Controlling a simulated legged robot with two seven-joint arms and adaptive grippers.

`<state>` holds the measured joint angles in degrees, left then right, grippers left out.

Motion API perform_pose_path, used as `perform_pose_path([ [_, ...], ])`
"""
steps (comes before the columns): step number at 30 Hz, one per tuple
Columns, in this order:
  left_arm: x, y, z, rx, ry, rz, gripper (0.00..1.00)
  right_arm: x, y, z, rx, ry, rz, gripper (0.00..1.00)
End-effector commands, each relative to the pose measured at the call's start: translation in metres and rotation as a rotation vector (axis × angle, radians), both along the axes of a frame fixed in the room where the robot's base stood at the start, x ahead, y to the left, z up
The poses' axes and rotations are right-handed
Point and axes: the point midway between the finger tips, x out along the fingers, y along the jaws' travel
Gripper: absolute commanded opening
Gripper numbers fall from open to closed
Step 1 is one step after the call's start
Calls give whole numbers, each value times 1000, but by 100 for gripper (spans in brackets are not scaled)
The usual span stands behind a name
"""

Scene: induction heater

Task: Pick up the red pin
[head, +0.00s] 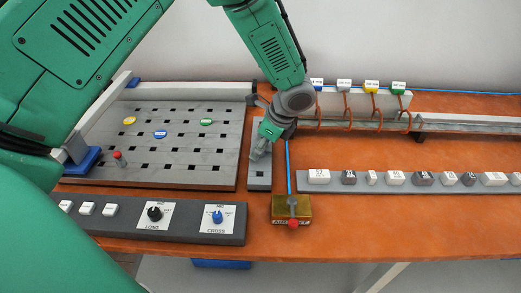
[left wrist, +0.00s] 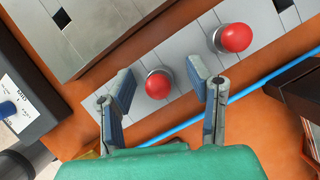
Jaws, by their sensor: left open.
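My left gripper (head: 262,148) is open above the narrow grey strip (head: 259,181) right of the slotted board. In the left wrist view, a red ball-topped pin (left wrist: 158,84) stands in the grey strip (left wrist: 196,66), between the spread fingers of the gripper (left wrist: 163,92); I cannot tell whether they touch it. A second red-topped pin (left wrist: 235,38) stands further along, beyond the right finger. The gripper hides both pins in the head view. Another small red-topped pin (head: 118,155) stands on the slotted board. My right gripper is not in view.
The slotted grey board (head: 190,150) carries yellow, blue and green discs. A control panel (head: 130,218) with knobs lies in front. A brass-coloured box with a red knob (head: 292,224) stands right of it. A row of labelled blocks (head: 397,178) and a rail with copper coils (head: 375,105) lie right.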

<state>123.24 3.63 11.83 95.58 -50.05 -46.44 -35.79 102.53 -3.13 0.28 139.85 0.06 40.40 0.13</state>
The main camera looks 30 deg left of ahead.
Motion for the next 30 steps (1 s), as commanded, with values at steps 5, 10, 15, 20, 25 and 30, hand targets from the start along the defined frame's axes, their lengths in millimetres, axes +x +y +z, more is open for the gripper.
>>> perform_pose_path([
  [5,0,2,-6,-1,-2,0,46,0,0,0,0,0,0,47],
  [10,0,2,-6,-1,-2,-1,36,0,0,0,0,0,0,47],
  [15,0,2,-6,-1,-1,0,0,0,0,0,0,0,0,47],
  [20,0,2,-5,-1,-2,-1,0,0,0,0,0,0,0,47],
  [25,0,2,1,0,-4,-1,0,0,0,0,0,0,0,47],
  [30,1,3,32,1,-7,0,0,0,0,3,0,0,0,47],
])
